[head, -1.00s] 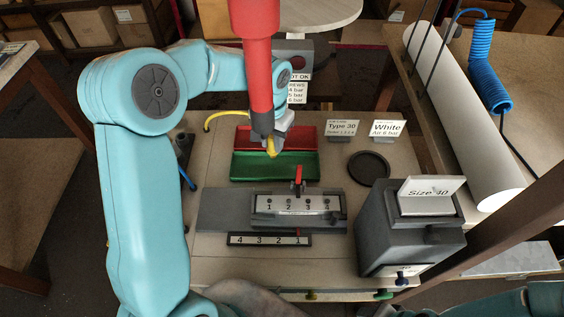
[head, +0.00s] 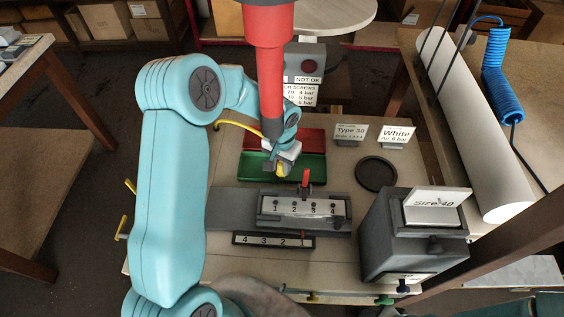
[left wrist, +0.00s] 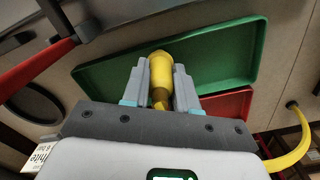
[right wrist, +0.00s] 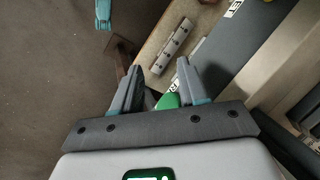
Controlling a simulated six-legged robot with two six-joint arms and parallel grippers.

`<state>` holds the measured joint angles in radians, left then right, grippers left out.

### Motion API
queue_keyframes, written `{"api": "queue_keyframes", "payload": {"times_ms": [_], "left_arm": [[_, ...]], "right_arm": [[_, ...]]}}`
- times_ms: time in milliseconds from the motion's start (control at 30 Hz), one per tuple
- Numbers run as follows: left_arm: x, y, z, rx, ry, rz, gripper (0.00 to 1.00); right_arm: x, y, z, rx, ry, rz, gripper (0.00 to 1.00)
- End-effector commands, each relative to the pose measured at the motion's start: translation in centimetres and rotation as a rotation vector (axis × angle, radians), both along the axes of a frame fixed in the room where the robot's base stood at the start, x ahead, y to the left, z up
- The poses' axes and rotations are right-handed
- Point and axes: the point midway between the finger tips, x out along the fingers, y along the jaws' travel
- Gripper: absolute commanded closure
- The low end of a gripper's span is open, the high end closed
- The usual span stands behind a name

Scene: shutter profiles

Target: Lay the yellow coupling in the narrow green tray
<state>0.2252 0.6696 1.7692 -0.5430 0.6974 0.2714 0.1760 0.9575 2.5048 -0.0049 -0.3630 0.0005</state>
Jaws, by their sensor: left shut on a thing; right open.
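The yellow coupling (left wrist: 161,68) is held between the fingers of my left gripper (left wrist: 160,84), which is shut on it. In the head view the coupling (head: 280,170) shows below my left gripper (head: 281,160), over the left-middle part of the narrow green tray (head: 313,170). In the left wrist view the green tray (left wrist: 218,48) lies behind the coupling; I cannot tell whether they touch. The tray floor I see is empty. My right gripper (right wrist: 159,82) is open, with a green knob-like thing (right wrist: 168,101) showing between and beyond its fingers; it is out of the head view.
A red tray (head: 312,138) lies just behind the green one.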

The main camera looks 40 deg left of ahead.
Motion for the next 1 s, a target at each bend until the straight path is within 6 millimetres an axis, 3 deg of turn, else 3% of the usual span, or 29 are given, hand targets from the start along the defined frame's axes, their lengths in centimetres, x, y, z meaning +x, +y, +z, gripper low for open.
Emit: {"api": "queue_keyframes", "payload": {"times_ms": [267, 300, 367, 733, 1000], "left_arm": [[0.2, -0.1, -0.4, 0.0, -0.001, -0.001, 1.0], [0.1, -0.1, -0.3, 0.0, 0.0, -0.001, 0.62], [0.1, -0.1, -0.2, 0.0, 0.0, -0.001, 0.47], [0.1, 0.0, 0.6, 0.0, -0.001, -0.001, 0.47], [0.2, 0.0, 6.8, 0.0, -0.004, -0.001, 0.47]], "right_arm": [[0.0, 0.0, -0.6, 0.0, 0.0, 0.0, 0.57], [0.0, 0.0, -0.4, 0.0, 0.0, 0.0, 0.57], [0.0, 0.0, -0.4, 0.0, 0.0, 0.0, 0.57], [0.0, 0.0, 0.4, 0.0, 0.0, 0.0, 0.57], [0.0, 0.0, 4.1, 0.0, 0.0, 0.0, 0.57]]}}
